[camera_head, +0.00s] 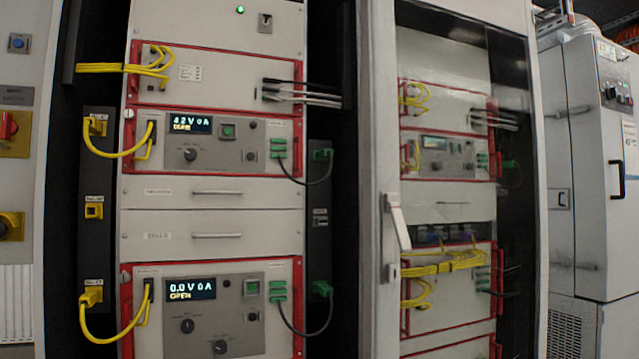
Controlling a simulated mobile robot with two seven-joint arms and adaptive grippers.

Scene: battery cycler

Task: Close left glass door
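The left cabinet bay stands open to view, and its rack of white panels (210,220) shows with no glass in front that I can make out. To its right is a glass door (465,210) in a wide white frame (378,120), with a pale upright handle (397,222) on its left side. Another rack shows dimly through or in this glass. I cannot tell whether this is the left glass door swung open or a separate right door. Neither of my grippers is in view.
Yellow cables (115,155) and dark cables with green plugs (310,180) stick out in front of the open rack. A red switch (8,126) sits on the left wall panel. A white cabinet (590,170) with a black handle stands at the right.

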